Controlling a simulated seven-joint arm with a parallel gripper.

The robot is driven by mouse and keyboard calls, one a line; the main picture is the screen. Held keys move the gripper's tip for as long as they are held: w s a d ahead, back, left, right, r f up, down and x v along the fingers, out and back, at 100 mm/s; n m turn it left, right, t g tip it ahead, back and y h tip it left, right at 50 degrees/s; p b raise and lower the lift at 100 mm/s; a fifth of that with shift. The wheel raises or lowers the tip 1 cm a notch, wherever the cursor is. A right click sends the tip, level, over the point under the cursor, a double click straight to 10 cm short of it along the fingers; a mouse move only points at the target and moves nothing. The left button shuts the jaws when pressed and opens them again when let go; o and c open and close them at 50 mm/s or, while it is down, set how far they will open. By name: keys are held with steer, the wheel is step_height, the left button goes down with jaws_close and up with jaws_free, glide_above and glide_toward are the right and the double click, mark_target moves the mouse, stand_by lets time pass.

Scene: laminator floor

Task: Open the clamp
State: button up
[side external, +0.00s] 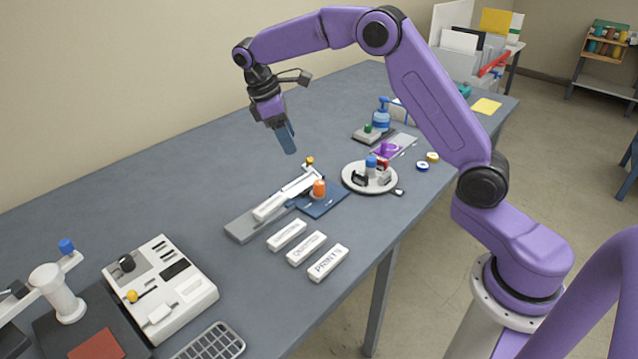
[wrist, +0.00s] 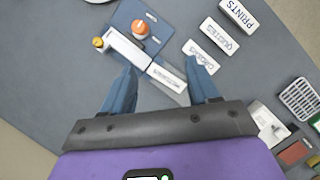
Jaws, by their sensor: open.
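In the wrist view, the white bar (wrist: 127,50), yellow knob (wrist: 98,43) and orange knob (wrist: 140,28) lie beyond my fingers. My gripper (side external: 290,151) hangs above the table, apart from everything. It is open and empty in the wrist view too (wrist: 160,65).
White labelled blocks, one reading PRINTS (side external: 328,263), lie in front. A round white tray (side external: 350,182) with small items stands to the right. The back left table is clear.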

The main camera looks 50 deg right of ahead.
glide_toward(319, 182)
steer(key=shift+m+g, duration=0.3)
steer(key=shift+g, duration=0.1)
steer(key=x, duration=1)
steer(key=shift+w+f, duration=0.25)
steer(key=shift+w, duration=0.1)
steer(key=c, duration=1)
